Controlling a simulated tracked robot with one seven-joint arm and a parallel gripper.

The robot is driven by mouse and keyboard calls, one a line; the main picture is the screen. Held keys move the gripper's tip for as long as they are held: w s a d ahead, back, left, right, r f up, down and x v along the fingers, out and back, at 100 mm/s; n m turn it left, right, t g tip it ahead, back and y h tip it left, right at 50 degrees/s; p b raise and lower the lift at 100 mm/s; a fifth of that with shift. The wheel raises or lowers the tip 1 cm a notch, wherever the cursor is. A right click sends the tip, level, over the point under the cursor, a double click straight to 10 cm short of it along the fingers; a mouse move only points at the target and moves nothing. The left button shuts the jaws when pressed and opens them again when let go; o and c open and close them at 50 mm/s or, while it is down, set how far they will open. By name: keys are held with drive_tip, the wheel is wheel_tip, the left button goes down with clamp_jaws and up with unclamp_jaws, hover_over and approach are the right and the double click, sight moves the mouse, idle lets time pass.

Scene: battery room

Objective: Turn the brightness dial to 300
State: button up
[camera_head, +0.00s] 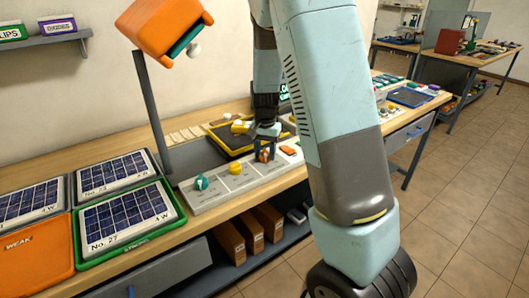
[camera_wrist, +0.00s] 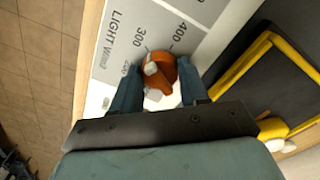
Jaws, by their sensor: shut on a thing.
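The brightness dial is an orange knob (camera_wrist: 165,74) on a pale panel marked LIGHT in W/m². The numbers 300 and 400 read clearly around it; a lower number, seemingly 200, is partly covered. A pale mark on the knob faces the side between 300 and the covered number; its exact reading cannot be told. My gripper (camera_wrist: 158,88) has its two blue-grey fingers on either side of the knob, shut on it. In the head view, my gripper (camera_head: 265,150) reaches down onto the panel (camera_head: 236,178), and the orange knob shows between the fingers.
A teal knob (camera_head: 201,183) sits at the panel's left end. An orange lamp head (camera_head: 163,27) hangs on a dark post. Solar panels (camera_head: 127,215) lie at left. A yellow-edged dark tray (camera_wrist: 245,75) lies beside the panel.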

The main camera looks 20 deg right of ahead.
sight(265, 151)
drive_tip(key=o, duration=1)
drive_tip(key=shift+o, duration=0.2)
wheel_tip(265, 151, up, 14)
drive_tip(key=shift+f, duration=0.15)
drive_tip(key=s+r+n+t, duration=0.2)
drive_tip(key=s+r, duration=0.1)
drive_tip(key=s, duration=0.6)
drive_tip(key=s+r+n+t, duration=0.1)
drive_tip(key=s+r, duration=0.3)
drive_tip(key=s, duration=0.6)
drive_tip(key=s+r+n+t, duration=0.2)
drive_tip(key=s+r+n, duration=0.1)
drive_tip(key=s, duration=0.6)
drive_tip(key=shift+s+r+n+t, duration=0.15)
drive_tip(key=shift+r+n+t, duration=0.2)
drive_tip(key=shift+r, duration=0.35)
